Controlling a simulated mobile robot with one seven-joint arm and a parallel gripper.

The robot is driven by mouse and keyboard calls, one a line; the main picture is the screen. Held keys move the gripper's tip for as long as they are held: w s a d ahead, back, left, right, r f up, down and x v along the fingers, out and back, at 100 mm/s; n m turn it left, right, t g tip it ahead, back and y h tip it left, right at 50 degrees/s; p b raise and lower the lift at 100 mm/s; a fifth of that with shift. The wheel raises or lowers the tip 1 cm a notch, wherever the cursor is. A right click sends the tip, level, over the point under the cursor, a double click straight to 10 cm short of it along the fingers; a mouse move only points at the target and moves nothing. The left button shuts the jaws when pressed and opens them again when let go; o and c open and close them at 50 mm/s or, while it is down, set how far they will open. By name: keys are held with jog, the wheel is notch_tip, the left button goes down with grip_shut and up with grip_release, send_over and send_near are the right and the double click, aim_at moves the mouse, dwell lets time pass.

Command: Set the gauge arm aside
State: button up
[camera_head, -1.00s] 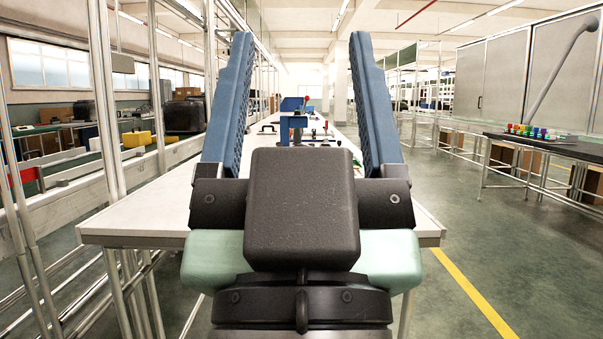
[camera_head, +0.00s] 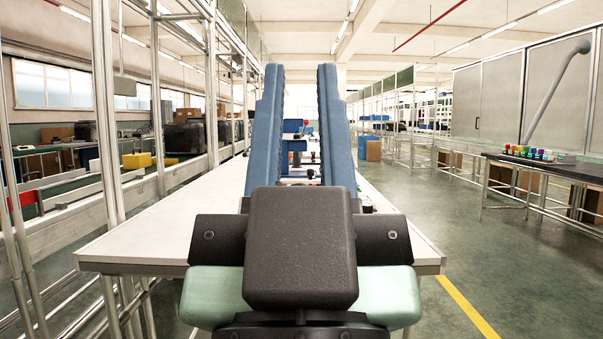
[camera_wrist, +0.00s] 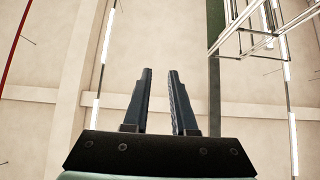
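My gripper (camera_head: 301,70) points away from the body camera, its two blue fingers partly apart with a gap between them and nothing held. In the wrist view the gripper (camera_wrist: 160,75) also shows the gap, with only ceiling beyond it. Through the gap in the head view, a blue fixture (camera_head: 293,145) stands on the long white table. Small dark and red parts lie near it. I cannot make out which of these is the gauge arm; the fingers and the gripper body hide much of the table's middle.
The long white table (camera_head: 150,233) stretches ahead, its visible left side clear. Metal posts and a conveyor frame (camera_head: 80,225) run along the left. At the right stands a dark bench (camera_head: 545,150) with coloured items (camera_head: 525,152). Open floor lies between it and the table.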

notch_tip(320, 180, up, 38)
jog(key=p, duration=3.6)
jog(key=shift+f, duration=0.2)
grip_shut()
jog(key=shift+f, duration=0.15)
jog(key=shift+w, duration=0.1)
